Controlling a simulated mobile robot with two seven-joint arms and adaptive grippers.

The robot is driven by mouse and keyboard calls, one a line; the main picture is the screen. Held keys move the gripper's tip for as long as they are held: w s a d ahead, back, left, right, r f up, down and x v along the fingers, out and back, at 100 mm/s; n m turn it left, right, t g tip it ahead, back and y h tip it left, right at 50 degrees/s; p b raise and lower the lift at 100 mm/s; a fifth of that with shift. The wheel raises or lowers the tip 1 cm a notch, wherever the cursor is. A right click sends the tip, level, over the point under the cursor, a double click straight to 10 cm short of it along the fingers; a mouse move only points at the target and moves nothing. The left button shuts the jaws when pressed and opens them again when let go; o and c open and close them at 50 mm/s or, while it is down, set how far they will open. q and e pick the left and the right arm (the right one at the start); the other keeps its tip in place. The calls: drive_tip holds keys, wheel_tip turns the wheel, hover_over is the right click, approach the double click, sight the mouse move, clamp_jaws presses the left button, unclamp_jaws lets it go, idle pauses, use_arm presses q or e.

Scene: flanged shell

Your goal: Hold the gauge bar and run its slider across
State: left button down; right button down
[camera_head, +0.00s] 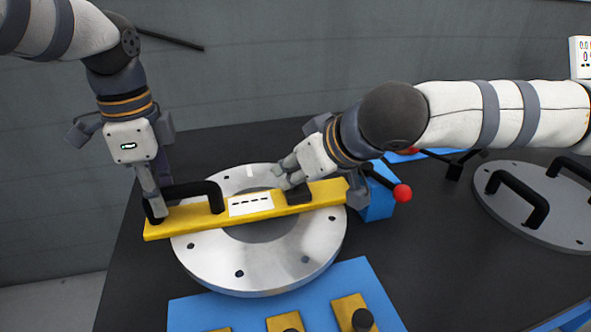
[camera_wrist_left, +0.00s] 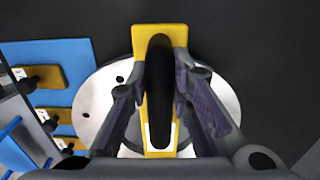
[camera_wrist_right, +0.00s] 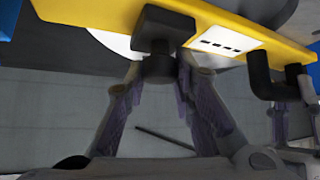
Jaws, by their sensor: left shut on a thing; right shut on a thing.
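The yellow gauge bar (camera_head: 325,193) lies across the silver flanged shell (camera_head: 260,268), spanning its central opening. A white label with black dashes (camera_head: 250,204) is on the bar's middle. My left gripper (camera_head: 156,208) is shut on the bar's black handle (camera_wrist_left: 160,85), at the bar's left part. The black slider (camera_head: 299,194) sits on the bar right of the label. My right gripper (camera_head: 287,180) is shut on the slider, which also shows between its fingers in the right wrist view (camera_wrist_right: 160,45). The fingers partly hide the slider in the head view.
A blue tray (camera_head: 230,308) with several yellow blocks bearing black knobs lies in front. A blue block and a red-knobbed lever (camera_head: 402,193) stand right of the shell. A grey disc with black handles (camera_head: 535,215) lies at the right. Dark table is bare between.

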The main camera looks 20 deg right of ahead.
drive_tip(key=d, duration=0.7)
drive_tip(key=shift+f, duration=0.2)
drive_tip(key=c, duration=1.3)
unclamp_jaws()
drive_tip(key=shift+c, duration=0.2)
drive_tip(key=shift+a, duration=0.1)
drive_tip(key=v, duration=1.2)
drive_tip(key=shift+s, duration=0.1)
use_arm(q)
drive_tip(key=c, duration=1.4)
unclamp_jaws()
drive_tip(key=shift+o, duration=0.2)
